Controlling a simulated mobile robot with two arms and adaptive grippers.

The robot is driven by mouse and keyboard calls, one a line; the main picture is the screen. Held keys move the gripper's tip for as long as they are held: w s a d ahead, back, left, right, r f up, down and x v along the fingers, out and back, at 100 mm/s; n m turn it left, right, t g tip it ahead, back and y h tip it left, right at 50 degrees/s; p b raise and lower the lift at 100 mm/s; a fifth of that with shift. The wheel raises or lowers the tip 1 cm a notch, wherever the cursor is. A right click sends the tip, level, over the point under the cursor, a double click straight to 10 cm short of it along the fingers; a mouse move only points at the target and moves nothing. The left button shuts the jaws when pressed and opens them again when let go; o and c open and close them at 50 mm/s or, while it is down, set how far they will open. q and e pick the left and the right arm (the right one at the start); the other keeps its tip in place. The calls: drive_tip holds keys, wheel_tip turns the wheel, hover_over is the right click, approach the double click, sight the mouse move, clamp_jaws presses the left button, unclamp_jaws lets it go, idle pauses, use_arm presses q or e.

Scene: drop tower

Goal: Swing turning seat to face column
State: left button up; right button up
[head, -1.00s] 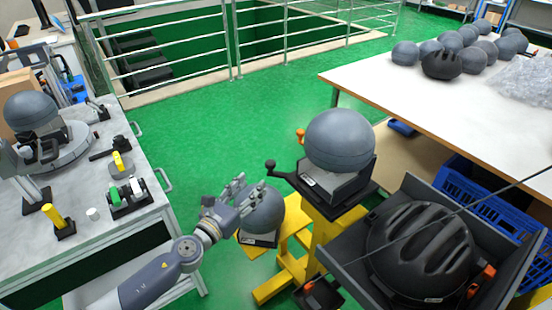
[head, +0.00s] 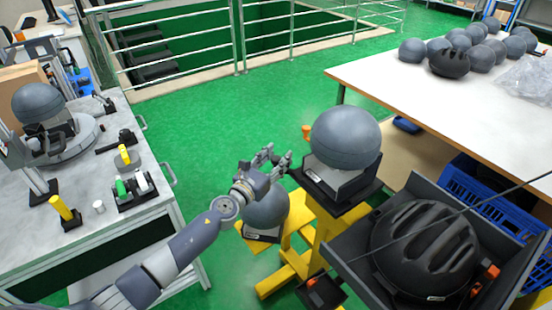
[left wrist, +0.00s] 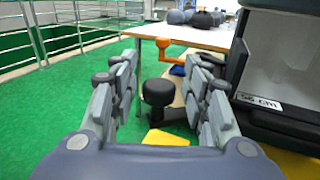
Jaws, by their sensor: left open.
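The black seat (head: 345,190) with a large grey headform (head: 345,138) on it stands on a yellow stand (head: 325,235). Its dark side and white label show at the right of the left wrist view (left wrist: 285,110). My left gripper (head: 277,158) is open, just left of the seat. A round black knob (left wrist: 158,93) appears between its spread fingers in the left wrist view, and I see no finger closed on it. In the head view the gripper hides most of that knob. An orange-knobbed lever (left wrist: 163,43) is beyond. My right gripper is out of view.
A second grey headform (head: 266,213) sits lower, beneath my left gripper. A tray (head: 345,245) with a black helmet (head: 425,250) is at the right. A bench (head: 110,200) with a turntable and headform is at the left. Green floor beyond is open.

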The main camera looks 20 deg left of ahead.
use_arm(q)
clamp_jaws()
